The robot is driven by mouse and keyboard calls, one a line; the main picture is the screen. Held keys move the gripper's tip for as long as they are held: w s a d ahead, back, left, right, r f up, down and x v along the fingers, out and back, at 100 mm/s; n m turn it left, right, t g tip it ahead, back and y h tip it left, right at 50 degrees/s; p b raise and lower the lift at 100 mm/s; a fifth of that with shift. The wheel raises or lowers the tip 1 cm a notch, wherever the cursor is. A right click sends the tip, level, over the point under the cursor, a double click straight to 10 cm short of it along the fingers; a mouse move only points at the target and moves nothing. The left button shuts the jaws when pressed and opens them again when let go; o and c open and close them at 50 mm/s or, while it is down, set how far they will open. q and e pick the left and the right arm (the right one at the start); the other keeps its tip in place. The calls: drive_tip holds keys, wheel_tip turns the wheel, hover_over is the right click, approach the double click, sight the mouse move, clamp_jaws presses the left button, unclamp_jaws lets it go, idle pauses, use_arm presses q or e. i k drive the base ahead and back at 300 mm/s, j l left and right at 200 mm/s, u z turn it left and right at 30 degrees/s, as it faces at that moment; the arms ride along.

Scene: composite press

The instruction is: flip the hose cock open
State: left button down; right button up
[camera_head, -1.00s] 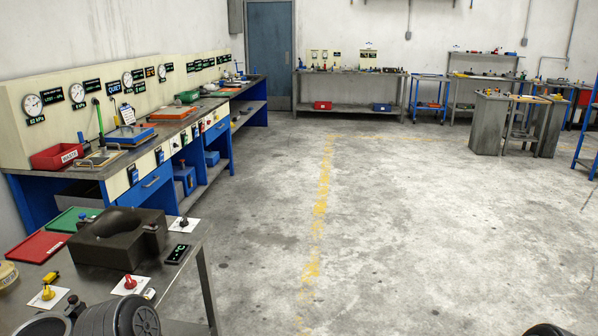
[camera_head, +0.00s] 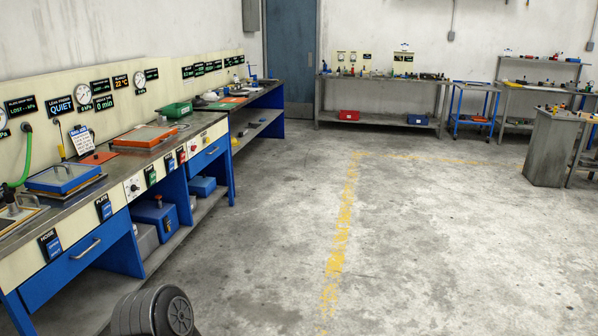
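A green hose (camera_head: 24,160) hangs at the left end of the long blue workbench (camera_head: 72,222), in front of the cream gauge panel. A hose cock cannot be clearly made out at this distance. A small switch plate labelled HOSE (camera_head: 50,245) is on the bench front at the left. One of my arms shows as a dark round joint (camera_head: 165,312) at the bottom edge. Neither gripper is in view.
Framed plates, blue (camera_head: 62,178) and orange (camera_head: 146,137), lie on the bench top. The concrete floor (camera_head: 300,215) right of the bench is clear. Other benches stand along the back wall.

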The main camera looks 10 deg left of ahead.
sight(54, 248)
drive_tip(key=i+u, duration=0.2)
drive_tip(key=i, duration=0.3)
drive_tip(key=i+u, duration=0.2)
drive_tip(key=i, duration=0.25)
drive_tip(key=i+l+u, duration=0.2)
drive_tip(key=i, duration=0.25)
drive_tip(key=i+l+u, duration=0.25)
drive_tip(key=i, duration=0.25)
drive_tip(key=i+j+u, duration=0.4)
drive_tip(key=i+u, duration=0.45)
drive_tip(key=i, duration=0.25)
drive_tip(key=i+j, duration=0.45)
drive_tip(key=j+u, duration=0.05)
